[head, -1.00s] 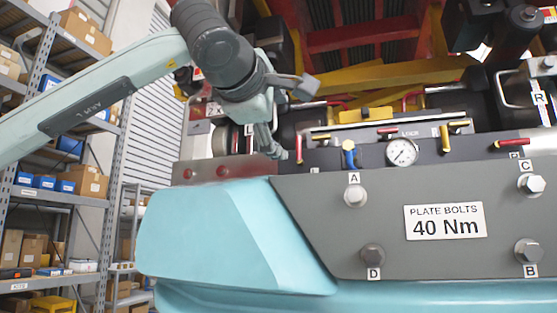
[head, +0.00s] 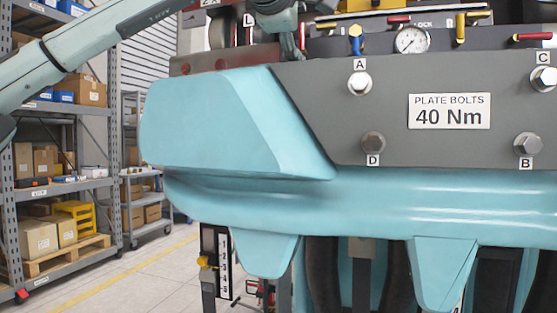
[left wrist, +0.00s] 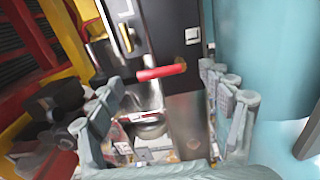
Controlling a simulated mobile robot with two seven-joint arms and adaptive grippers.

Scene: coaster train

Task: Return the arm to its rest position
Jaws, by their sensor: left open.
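My left arm comes in from the upper left of the head view. Its gripper (head: 292,48) is at the top edge, just above the left end of the grey plate and left of the gauge (head: 412,40); the upper part of the wrist is cut off. In the left wrist view the gripper (left wrist: 165,105) has its fingers spread wide, with nothing held between them. A red handle (left wrist: 160,72) shows beyond and between the fingers, in front of a dark panel. My right arm and gripper are not in view.
The teal train nose (head: 230,120) and grey plate with bolts A, B, C and D (head: 372,143) fill the middle and right. Blue, red and yellow levers (head: 460,27) line the ledge above. Shelving with boxes (head: 60,170) stands left, beside open floor (head: 160,270).

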